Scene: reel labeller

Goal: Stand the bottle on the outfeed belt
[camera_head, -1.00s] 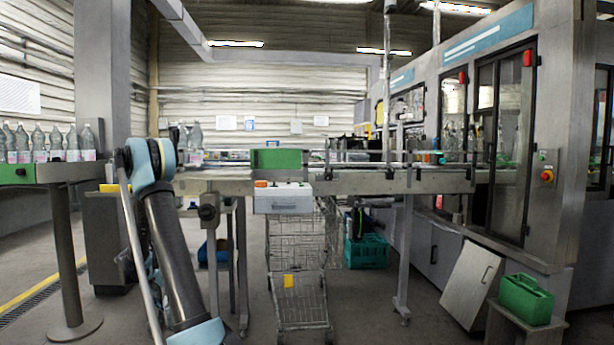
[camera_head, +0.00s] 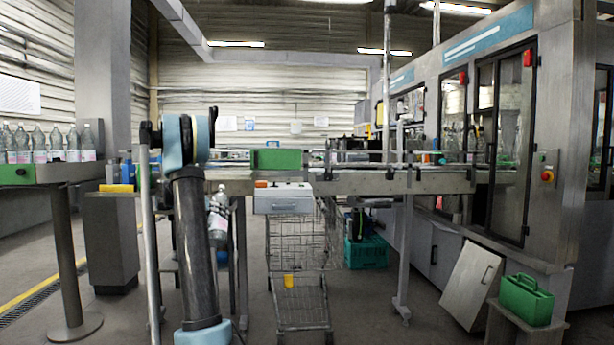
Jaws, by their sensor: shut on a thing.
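A clear bottle (camera_head: 219,214) with a white cap and a pinkish label hangs slightly tilted in the air, right beside my raised arm and below belt height. My gripper is mostly hidden behind my arm, and appears shut on this bottle. A grey conveyor belt (camera_head: 400,182) runs across the middle to the machine on the right. Another belt (camera_head: 88,172), with a green end, stands at the left and carries a row of similar upright bottles (camera_head: 40,146). I cannot tell which of the two is the outfeed belt.
A green box (camera_head: 280,158) and a grey-white case (camera_head: 284,199) are at the middle belt. A wire trolley (camera_head: 300,265) stands below. A grey cabinet (camera_head: 108,245) stands between the belts. A green carrier (camera_head: 526,299) is at the right.

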